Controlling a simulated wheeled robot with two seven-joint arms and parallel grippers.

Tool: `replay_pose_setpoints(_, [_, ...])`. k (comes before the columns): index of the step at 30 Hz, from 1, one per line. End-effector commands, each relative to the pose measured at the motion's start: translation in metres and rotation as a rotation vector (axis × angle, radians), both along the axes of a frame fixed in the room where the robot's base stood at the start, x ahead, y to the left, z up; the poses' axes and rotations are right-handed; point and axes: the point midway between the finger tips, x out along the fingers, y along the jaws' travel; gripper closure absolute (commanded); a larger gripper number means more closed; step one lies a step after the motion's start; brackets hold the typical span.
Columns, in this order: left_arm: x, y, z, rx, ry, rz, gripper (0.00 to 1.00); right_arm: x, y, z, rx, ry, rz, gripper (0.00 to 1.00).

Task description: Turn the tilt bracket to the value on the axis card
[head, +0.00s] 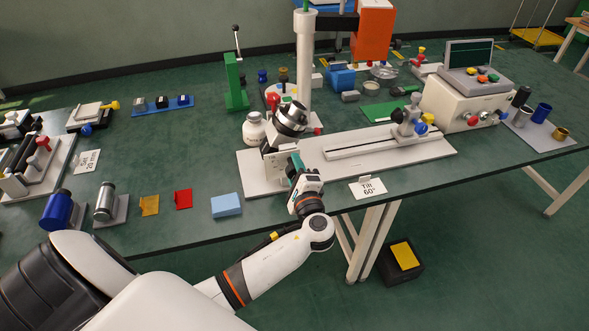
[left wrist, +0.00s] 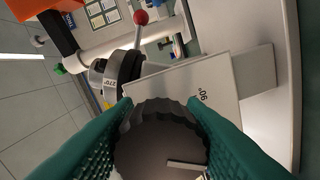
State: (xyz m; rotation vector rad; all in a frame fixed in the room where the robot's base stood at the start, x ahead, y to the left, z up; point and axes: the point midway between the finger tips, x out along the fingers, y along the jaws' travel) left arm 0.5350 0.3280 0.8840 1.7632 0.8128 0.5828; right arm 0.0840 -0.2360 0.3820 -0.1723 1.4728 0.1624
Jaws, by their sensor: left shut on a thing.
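The tilt bracket (head: 279,165) stands on the white base plate, with a dark and silver round chuck (head: 291,118) tilted on top. In the left wrist view, the chuck (left wrist: 118,72) bears a 270° mark and a red-balled lever. My left gripper (head: 294,168) is at the bracket's near side. Its teal fingers (left wrist: 160,104) are shut on a dark ridged knob (left wrist: 160,140) with a pale pointer line. A light plate (left wrist: 190,85) behind the knob carries a 90° mark. The axis card (head: 367,188) reads Tilt 60°. My right gripper is out of view.
The white base plate (head: 425,150) has a slotted rail and a grey post (head: 408,118) at its right. A blue block (head: 226,205) lies to the left, and another card (head: 87,160) reads Set 20 mm.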

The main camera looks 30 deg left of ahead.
Motion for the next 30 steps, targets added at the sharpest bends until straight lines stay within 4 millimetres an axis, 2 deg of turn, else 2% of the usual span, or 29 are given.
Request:
replay_pose_setpoints(9, [0.0,0.0,0.0,-0.002,-0.001,0.0,1.0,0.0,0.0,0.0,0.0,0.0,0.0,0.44])
replay_pose_setpoints(10, [0.0,0.0,0.0,-0.002,-0.001,0.0,0.61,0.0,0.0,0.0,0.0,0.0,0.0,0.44])
replay_pose_setpoints(14, [0.0,0.0,0.0,-0.001,0.0,0.0,0.41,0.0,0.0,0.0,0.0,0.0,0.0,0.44])
replay_pose_setpoints(23, [-0.001,-0.001,-0.001,-0.001,0.001,-0.001,0.41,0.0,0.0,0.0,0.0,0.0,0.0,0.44])
replay_pose_setpoints(26, [-0.006,-0.007,-0.002,-0.002,0.002,-0.001,0.41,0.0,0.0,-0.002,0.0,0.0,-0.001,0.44])
replay_pose_setpoints(30, [-0.022,-0.026,-0.003,-0.005,0.002,-0.002,0.41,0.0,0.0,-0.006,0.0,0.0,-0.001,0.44])
